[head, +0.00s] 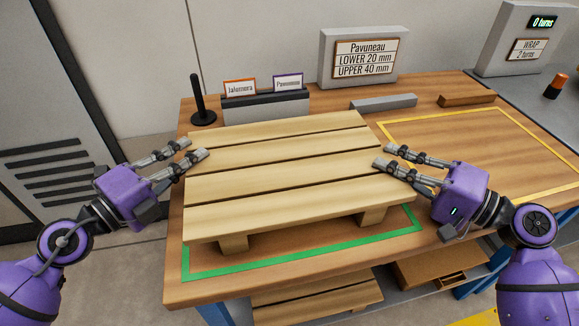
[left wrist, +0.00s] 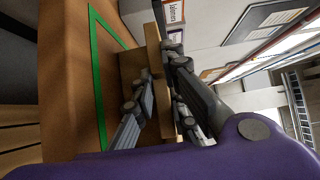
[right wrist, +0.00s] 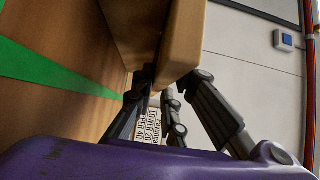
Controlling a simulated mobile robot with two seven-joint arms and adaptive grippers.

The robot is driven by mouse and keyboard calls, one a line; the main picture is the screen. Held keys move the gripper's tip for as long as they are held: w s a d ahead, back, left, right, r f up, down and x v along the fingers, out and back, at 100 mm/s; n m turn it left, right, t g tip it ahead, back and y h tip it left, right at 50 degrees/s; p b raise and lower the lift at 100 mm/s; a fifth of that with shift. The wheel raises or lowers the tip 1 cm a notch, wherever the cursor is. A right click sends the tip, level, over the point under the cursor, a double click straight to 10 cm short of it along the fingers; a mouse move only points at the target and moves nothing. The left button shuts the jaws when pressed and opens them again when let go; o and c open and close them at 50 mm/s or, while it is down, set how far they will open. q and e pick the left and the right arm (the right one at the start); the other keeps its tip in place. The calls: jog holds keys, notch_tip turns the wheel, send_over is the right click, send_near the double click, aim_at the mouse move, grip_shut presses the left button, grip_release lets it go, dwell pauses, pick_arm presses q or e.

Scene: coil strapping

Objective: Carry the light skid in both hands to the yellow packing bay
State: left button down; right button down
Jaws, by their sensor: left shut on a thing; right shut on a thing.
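The light skid (head: 285,171), a pale slatted wooden pallet, stands level over the green-outlined area of the bench. My left gripper (head: 199,148) is shut on its left edge; the skid edge also shows between the fingers in the left wrist view (left wrist: 153,60). My right gripper (head: 382,157) is shut on its right edge, and the skid fills the top of the right wrist view (right wrist: 183,40). I cannot tell whether the skid's feet touch the bench. The yellow packing bay (head: 490,190) is a yellow outline on the bench to the right, and its inside looks empty.
A green outline (head: 300,254) borders the skid. Behind stand a black post (head: 198,105), a holder with two labels (head: 265,105) and a Pavuneau sign (head: 362,57). A grey bar (head: 383,103) and a brown block (head: 467,99) lie behind the bay.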

pick_arm(q)
jog(key=shift+r, duration=0.25)
pick_arm(e)
jog(key=shift+r, duration=0.15)
